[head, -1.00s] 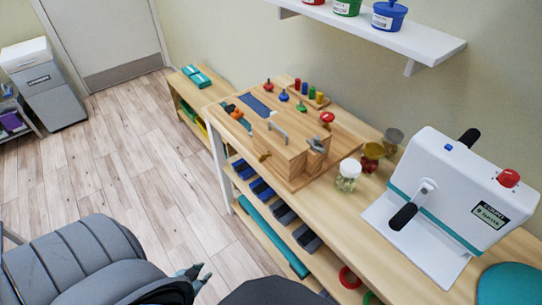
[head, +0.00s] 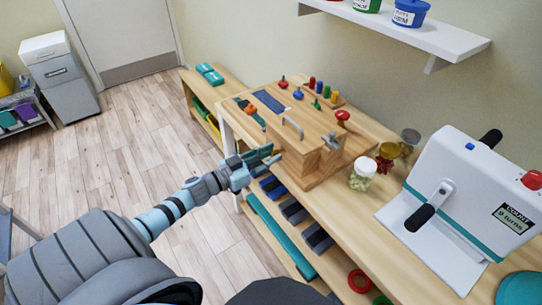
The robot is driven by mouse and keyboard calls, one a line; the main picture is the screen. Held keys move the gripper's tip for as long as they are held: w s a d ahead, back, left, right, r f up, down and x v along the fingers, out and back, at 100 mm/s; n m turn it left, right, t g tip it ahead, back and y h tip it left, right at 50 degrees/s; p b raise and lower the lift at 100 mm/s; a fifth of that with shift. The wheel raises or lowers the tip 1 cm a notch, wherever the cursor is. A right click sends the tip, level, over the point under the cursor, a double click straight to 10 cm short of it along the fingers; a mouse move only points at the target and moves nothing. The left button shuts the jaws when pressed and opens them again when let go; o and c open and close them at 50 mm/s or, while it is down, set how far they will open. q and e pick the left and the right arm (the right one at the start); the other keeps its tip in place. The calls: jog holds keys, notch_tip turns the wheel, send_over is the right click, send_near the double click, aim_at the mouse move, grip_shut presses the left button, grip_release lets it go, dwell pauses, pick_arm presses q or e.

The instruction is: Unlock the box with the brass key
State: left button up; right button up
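The wooden box (head: 296,156) stands on the wooden activity board at the near edge of the bench, with a metal handle (head: 293,127) on top. A grey metal fitting (head: 330,140) sits at its right end. My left gripper (head: 277,153) reaches in from the left and is beside the box's left front face. Its two fingers look apart, pointing at the box. The brass key is not clearly visible; the fingers cover the spot where a brass-coloured piece showed before. Whether the fingers touch anything cannot be told. My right gripper is not in view.
Coloured pegs (head: 319,87) and knobs stand on the board behind the box. A jar (head: 362,173) and small cups (head: 388,153) are to its right, then a white crank machine (head: 460,190). A shelf (head: 420,35) hangs above.

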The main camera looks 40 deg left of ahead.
pick_arm(q)
jog(key=shift+w+d, duration=0.1)
jog(key=shift+w, duration=0.25)
grip_shut()
